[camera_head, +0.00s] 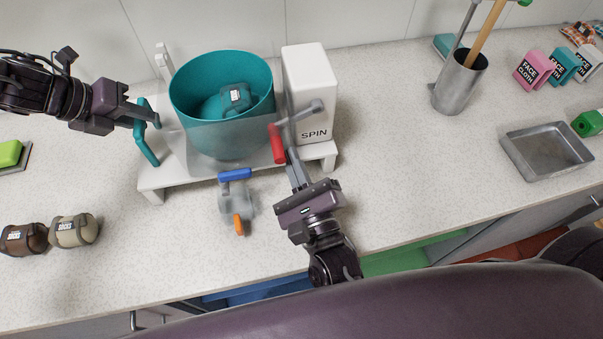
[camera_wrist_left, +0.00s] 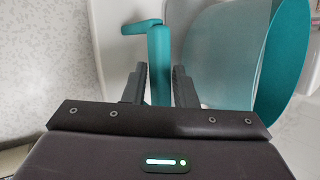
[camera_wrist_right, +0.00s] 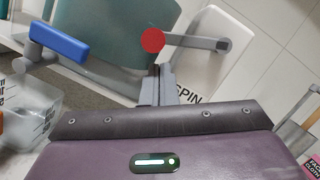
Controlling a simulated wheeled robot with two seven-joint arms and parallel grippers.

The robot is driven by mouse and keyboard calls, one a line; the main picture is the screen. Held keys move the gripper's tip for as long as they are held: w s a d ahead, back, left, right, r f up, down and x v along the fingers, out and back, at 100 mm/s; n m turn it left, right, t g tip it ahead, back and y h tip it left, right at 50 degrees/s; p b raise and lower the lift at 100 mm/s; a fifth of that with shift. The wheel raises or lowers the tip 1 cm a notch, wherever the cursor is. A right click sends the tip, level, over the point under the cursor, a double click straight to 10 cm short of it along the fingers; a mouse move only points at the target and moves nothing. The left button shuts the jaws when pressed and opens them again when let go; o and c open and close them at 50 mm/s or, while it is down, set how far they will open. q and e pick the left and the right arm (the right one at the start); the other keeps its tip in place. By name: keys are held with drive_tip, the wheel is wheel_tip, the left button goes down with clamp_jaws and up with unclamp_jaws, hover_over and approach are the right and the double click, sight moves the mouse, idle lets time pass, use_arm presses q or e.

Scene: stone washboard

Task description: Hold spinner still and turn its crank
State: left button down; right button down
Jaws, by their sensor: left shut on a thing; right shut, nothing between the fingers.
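The spinner has a teal drum (camera_head: 222,105) on a white base (camera_head: 180,180), with a white box marked SPIN (camera_head: 309,95) at its right. A rolled sock bundle (camera_head: 235,98) lies in the drum. My left gripper (camera_head: 155,122) is shut on the teal handle (camera_head: 147,145) at the left of the base; the handle stands between its fingers in the left wrist view (camera_wrist_left: 159,65). The grey crank (camera_head: 300,115) has a red knob (camera_head: 277,142). My right gripper (camera_head: 288,160) is shut and empty just beside the knob; the right wrist view shows the knob (camera_wrist_right: 153,40) just beyond the fingertips.
Sock rolls (camera_head: 73,230) lie at the left. A metal tray (camera_head: 548,150) and a metal holder (camera_head: 459,82) stand at the right. The middle right counter is clear.

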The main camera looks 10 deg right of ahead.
sight(281, 161)
drive_tip(key=shift+a+r, duration=0.25)
drive_tip(key=shift+r, duration=0.15)
drive_tip(key=a+r+m, duration=0.1)
drive_tip(key=m, duration=0.1)
drive_tip(key=r+m+h, duration=0.1)
drive_tip(key=r+m, duration=0.1)
drive_tip(key=shift+a+t, duration=0.3)
drive_tip(key=shift+a, duration=0.1)
drive_tip(key=shift+f, duration=0.15)
